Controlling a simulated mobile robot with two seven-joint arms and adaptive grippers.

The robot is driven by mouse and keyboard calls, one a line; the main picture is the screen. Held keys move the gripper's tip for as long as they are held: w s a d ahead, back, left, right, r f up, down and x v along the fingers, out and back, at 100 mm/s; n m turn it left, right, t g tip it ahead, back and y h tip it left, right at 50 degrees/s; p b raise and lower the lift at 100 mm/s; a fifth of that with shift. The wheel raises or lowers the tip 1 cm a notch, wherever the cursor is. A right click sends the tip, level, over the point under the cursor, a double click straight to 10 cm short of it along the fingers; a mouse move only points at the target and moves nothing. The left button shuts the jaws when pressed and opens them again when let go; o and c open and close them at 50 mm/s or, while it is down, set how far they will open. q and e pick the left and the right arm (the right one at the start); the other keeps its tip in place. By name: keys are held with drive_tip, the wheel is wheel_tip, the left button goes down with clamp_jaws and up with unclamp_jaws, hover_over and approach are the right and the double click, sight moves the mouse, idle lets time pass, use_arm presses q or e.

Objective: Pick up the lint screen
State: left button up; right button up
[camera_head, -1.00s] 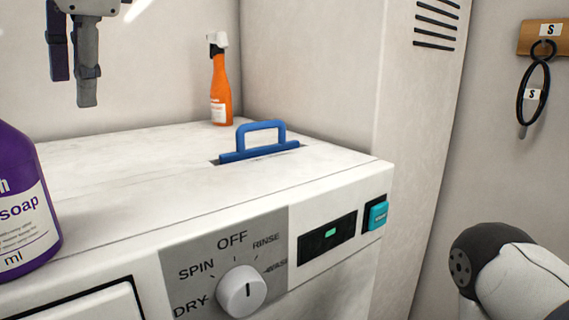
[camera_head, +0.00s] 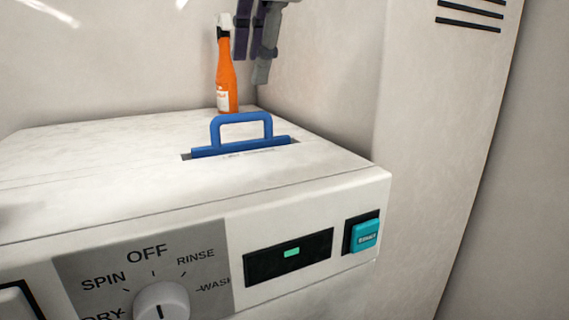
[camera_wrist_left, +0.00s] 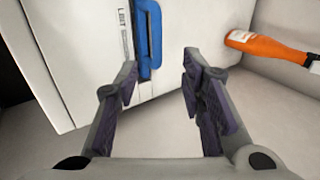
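The lint screen (camera_head: 241,143) has a blue handle standing upright from a slot in the top of the white machine (camera_head: 120,165). In the left wrist view the blue handle (camera_wrist_left: 149,40) lies ahead of the fingers, near the left finger. My left gripper (camera_head: 262,45) hangs in the air above and behind the handle, slightly to its right. In the left wrist view its two fingers (camera_wrist_left: 160,88) are spread wide with nothing between them. The screen below the handle is hidden in the slot. My right gripper is not in view.
An orange spray bottle (camera_head: 227,80) stands on the machine behind the handle, close to my left gripper in the head view. The machine's front has a dial (camera_head: 162,301), a dark display (camera_head: 289,257) and a teal button (camera_head: 365,234). The top left of the handle is clear.

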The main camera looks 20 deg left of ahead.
sight(244, 114)
use_arm(q)
drive_tip(key=x, duration=1.1)
drive_tip(key=shift+s+d+f+b, duration=0.15)
drive_tip(key=shift+s+f+b, duration=0.05)
drive_tip(key=shift+s+b, duration=0.15)
drive_tip(key=shift+w+f, duration=0.2)
drive_tip(key=shift+f, duration=0.1)
drive_tip(key=shift+r, duration=0.1)
drive_tip(key=shift+c, duration=0.7)
clamp_jaws()
